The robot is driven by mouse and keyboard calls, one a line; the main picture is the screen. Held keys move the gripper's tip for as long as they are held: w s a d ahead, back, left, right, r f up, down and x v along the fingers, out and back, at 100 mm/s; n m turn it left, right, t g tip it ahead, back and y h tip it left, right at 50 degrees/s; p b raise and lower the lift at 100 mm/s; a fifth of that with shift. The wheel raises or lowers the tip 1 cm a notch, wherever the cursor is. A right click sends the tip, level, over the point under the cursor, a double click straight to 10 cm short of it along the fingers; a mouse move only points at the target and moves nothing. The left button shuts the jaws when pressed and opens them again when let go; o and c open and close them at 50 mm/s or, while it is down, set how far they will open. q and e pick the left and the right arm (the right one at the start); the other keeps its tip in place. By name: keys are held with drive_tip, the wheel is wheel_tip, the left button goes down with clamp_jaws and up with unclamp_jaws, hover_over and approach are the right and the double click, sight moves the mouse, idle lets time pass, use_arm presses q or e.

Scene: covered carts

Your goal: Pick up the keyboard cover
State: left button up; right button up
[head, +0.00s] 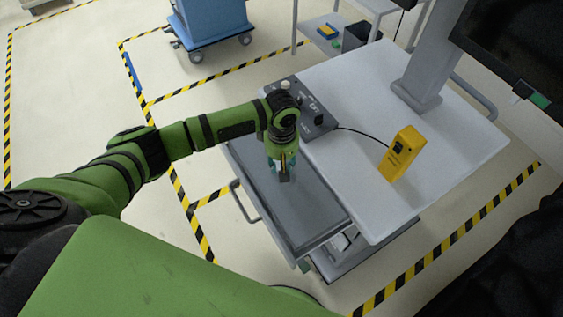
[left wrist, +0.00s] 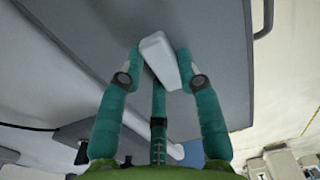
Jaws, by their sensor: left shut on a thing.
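The keyboard cover (head: 312,212) is a flat dark grey panel over the pull-out tray on the left side of the white cart. In the left wrist view the cover (left wrist: 95,38) fills much of the picture, with a light grey block-shaped handle (left wrist: 162,62) on it. In the head view the gripper hides the handle. I cannot tell whether the cover is lifted. My right gripper is not in view.
On the white cart top (head: 365,205) are a grey control box (head: 318,118) with a cable, a yellow device (head: 401,153) and a monitor post (head: 418,80). A side rail (head: 242,203) runs beside the tray. A blue cart (head: 212,20) stands behind; floor at left is clear.

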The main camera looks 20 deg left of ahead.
use_arm(q)
drive_tip(key=shift+r, duration=1.8)
drive_tip(key=shift+r, duration=0.2)
